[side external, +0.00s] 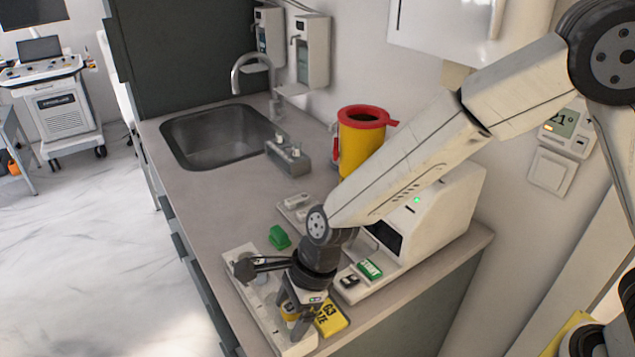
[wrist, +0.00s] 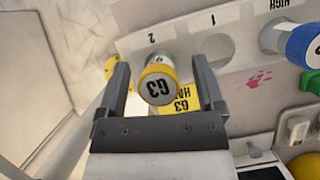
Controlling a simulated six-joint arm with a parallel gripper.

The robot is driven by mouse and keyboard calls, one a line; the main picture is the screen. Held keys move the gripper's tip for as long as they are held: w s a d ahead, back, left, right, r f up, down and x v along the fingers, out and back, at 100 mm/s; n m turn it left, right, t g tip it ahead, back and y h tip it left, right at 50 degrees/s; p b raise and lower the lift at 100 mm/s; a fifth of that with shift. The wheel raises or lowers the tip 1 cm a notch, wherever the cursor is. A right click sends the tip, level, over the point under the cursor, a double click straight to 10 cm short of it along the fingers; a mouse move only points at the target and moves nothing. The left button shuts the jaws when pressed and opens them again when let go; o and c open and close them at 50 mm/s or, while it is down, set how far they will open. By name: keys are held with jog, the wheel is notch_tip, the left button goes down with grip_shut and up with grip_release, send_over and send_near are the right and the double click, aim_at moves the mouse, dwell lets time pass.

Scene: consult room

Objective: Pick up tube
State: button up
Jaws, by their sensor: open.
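A tube (wrist: 157,84) with a pale cap end marked G3 and a yellow band shows in the wrist view. My gripper (wrist: 160,62) is open, with one finger on each side of the tube and visible gaps between. In the side view my gripper (side external: 292,315) is low over the near end of a white rack (side external: 243,287), with a bit of yellow showing between its fingers. The rack (wrist: 245,38) has openings marked 1 and 2; opening 1 looks empty. The tube hides its own seat, so I cannot tell how it is held.
A yellow G3 card (side external: 331,318) lies beside the gripper. A blue-capped tube (wrist: 300,44) stands to the right in the wrist view. A white machine (side external: 435,215), a green block (side external: 279,237), a yellow-red bin (side external: 360,145) and a sink (side external: 218,140) are farther back.

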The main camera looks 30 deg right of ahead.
grip_shut()
jog(key=shift+r, duration=0.1)
jog(key=shift+r, duration=4.95)
jog(key=shift+w+d, duration=0.15)
